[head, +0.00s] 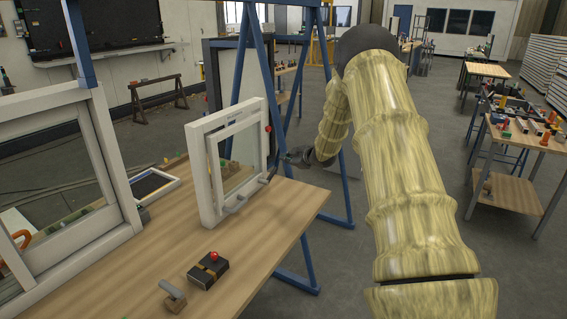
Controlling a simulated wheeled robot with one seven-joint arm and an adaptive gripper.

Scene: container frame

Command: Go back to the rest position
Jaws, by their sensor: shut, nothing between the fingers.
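My gripper (296,157) is small and dark in the head view. It is shut and empty, just right of the white standing frame (207,190) and above the right edge of the wooden table. I cannot tell whether it touches the frame or its rod. My arm, in a pale yellow wood-like cover, rises from the lower right, bends at a dark elbow at the top and comes down to the gripper.
On the wooden table (262,235) are a black box with a red button (208,271), a grey lever block (173,298) and a larger window frame (112,165) at left. A blue trestle (335,207) stands close behind my gripper. A cluttered bench (530,141) is at right, with open floor before it.

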